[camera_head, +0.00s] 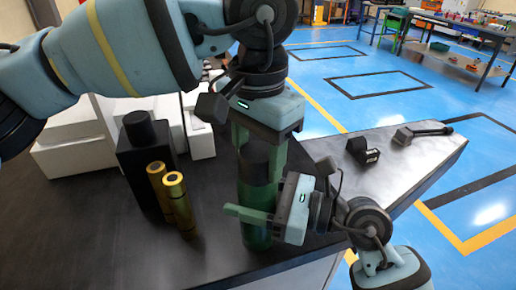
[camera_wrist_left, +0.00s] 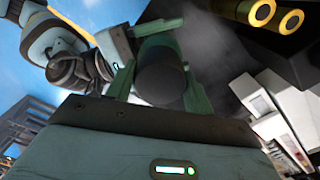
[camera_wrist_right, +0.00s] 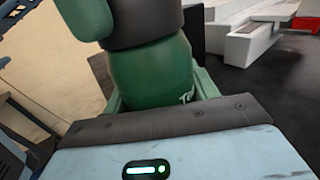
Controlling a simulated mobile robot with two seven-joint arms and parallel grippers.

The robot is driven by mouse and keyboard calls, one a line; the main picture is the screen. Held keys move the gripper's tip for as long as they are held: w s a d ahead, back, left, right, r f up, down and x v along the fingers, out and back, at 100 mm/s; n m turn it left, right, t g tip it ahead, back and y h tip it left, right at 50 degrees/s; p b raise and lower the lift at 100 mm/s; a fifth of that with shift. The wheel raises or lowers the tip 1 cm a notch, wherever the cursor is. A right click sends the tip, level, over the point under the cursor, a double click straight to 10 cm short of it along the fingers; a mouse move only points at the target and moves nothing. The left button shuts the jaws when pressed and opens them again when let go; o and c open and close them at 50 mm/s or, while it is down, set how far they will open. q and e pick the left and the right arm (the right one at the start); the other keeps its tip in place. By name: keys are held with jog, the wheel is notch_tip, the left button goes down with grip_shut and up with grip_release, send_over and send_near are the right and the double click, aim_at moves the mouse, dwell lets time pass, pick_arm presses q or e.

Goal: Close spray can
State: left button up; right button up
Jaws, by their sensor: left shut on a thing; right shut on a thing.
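The green spray can (camera_head: 255,200) stands upright at the counter's front edge; its body fills the middle of the right wrist view (camera_wrist_right: 155,80). Its dark cap (camera_head: 254,160) is at the can's top, also in the left wrist view (camera_wrist_left: 162,78) and right wrist view (camera_wrist_right: 145,28). My left gripper (camera_head: 258,150) comes from above, its green fingers shut on the cap's sides. My right gripper (camera_head: 264,208) comes from the right, shut around the can body below the cap; its far finger is mostly hidden. No gap shows between cap and can, but I cannot tell whether the cap is fully seated.
Two gold cylinders (camera_head: 179,205) and a black bottle (camera_head: 148,160) stand close left of the can. White boxes (camera_head: 75,140) are behind them. A small black block (camera_head: 362,151) and a dark-handled tool (camera_head: 420,132) lie on the grey surface at right. The front-left counter is clear.

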pick_arm(q)
jog(key=shift+f, duration=0.15)
jog(key=o, duration=1)
jog(key=shift+o, duration=0.2)
notch_tip(320, 180, up, 12)
pick_arm(e)
jog(key=o, duration=1.5)
jog(key=shift+c, duration=0.2)
